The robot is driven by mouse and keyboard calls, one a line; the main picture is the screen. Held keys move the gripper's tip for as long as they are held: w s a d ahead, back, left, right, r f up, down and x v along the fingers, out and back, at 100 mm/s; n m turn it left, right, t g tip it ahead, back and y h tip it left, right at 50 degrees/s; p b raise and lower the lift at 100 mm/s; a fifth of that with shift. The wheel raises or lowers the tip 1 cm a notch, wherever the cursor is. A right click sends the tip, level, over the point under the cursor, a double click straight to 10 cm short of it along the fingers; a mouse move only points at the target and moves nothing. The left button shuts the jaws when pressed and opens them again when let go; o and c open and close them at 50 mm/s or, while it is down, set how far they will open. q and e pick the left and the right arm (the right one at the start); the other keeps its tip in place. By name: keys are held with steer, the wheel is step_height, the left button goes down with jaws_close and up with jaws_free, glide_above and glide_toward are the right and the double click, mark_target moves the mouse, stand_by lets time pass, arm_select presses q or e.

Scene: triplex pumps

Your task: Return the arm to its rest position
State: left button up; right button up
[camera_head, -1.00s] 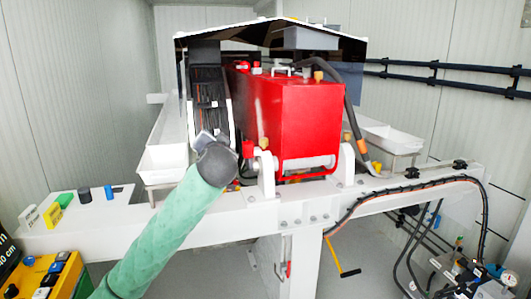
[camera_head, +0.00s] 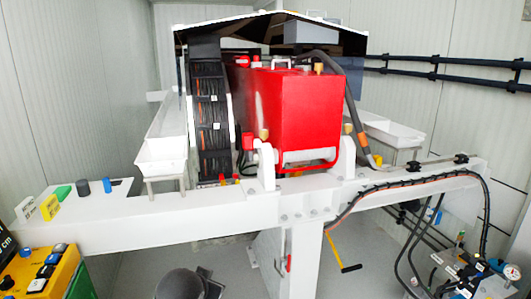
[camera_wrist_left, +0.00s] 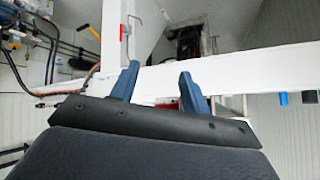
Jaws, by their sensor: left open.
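My left gripper (camera_wrist_left: 157,74) shows in the left wrist view with its two blue fingers apart and nothing between them. A white beam passes behind the fingers there. In the head view only a dark rounded part of my left arm (camera_head: 180,284) shows at the bottom edge, below and in front of the white beam (camera_head: 150,222). The fingers cannot be made out in the head view. My right gripper is in neither view.
A red pump unit (camera_head: 295,115) stands on the white frame beside a black cable chain (camera_head: 210,120). A yellow control box (camera_head: 45,270) is at the lower left. Hoses and a gauge (camera_head: 483,266) are at the lower right. Floor shows below the beam.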

arm_select(q)
steer(key=s+a+f+n+g+b, duration=0.1)
steer(key=s+f+g, duration=0.6)
steer(key=s+f, duration=2.3)
steer(key=s+n+b, duration=0.1)
steer(key=s+b, duration=0.1)
steer(key=shift+s+a+f+g+b, duration=0.2)
steer(key=shift+f+g+b, duration=0.1)
steer(key=shift+f+b, duration=0.1)
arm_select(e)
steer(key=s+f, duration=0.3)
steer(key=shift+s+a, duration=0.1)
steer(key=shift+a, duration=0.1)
